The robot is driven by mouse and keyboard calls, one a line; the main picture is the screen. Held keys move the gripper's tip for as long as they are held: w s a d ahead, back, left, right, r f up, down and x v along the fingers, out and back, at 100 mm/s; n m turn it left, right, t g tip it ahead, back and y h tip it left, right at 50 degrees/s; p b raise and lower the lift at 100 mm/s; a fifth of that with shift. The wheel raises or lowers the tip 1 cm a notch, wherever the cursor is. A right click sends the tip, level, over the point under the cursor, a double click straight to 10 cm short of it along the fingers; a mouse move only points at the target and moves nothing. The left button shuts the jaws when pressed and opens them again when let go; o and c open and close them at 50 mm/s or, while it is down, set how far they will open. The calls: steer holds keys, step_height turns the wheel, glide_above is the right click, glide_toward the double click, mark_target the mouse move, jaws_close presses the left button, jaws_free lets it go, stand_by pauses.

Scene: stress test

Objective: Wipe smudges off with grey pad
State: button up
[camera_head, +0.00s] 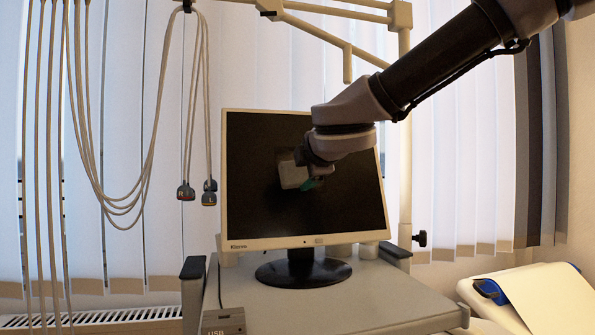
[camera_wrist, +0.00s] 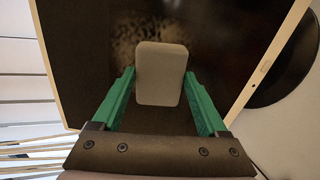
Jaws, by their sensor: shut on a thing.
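A monitor (camera_head: 250,215) with a black screen and pale frame stands on a cart; its screen also fills much of the wrist view (camera_wrist: 225,35). In the wrist view, the green fingers of my gripper (camera_wrist: 160,88) are shut on a grey pad (camera_wrist: 161,72), one on each side. The pad (camera_head: 291,175) is at the screen; I cannot tell whether it touches. A mottled brownish smudge patch (camera_wrist: 124,38) shows beside the pad's upper left. The pad and gripper hide part of the screen.
The monitor's round black base (camera_head: 285,274) rests on the cart top (camera_head: 330,298). A grey USB box (camera_head: 224,321) is at the cart's front left. Cables (camera_head: 150,150) hang at left. A pale pole (camera_head: 405,160) stands right of the monitor.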

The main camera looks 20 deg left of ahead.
mark_target(283, 172)
steer(key=shift+w+d, duration=1.95)
steer(key=shift+d, duration=0.75)
steer(key=shift+s+a, duration=1.05)
steer(key=shift+a, duration=0.45)
steer(key=shift+s+a, duration=1.05)
steer(key=shift+a, duration=0.5)
steer(key=shift+s+a, duration=1.05)
steer(key=shift+a, duration=0.45)
steer(key=shift+w+a+r, duration=0.15)
steer(key=shift+w+r, duration=0.05)
steer(key=shift+r, duration=0.5)
steer(key=shift+w+a+r, duration=0.1)
steer(key=shift+w+r, duration=0.1)
steer(key=shift+r, duration=0.45)
steer(key=shift+w+d, duration=0.5)
steer(key=shift+d, duration=0.3)
steer(key=shift+w+d, duration=0.45)
steer(key=shift+d, duration=0.3)
steer(key=w+d, duration=0.4)
steer(key=d, duration=0.2)
steer(key=shift+w, duration=0.15)
steer(key=shift+a, duration=0.1)
steer(key=shift+s+a, duration=1.05)
steer(key=shift+a, duration=0.45)
steer(key=shift+s+a, duration=1.05)
steer(key=shift+a, duration=0.45)
steer(key=shift+s+a, duration=1.05)
steer(key=shift+a, duration=0.45)
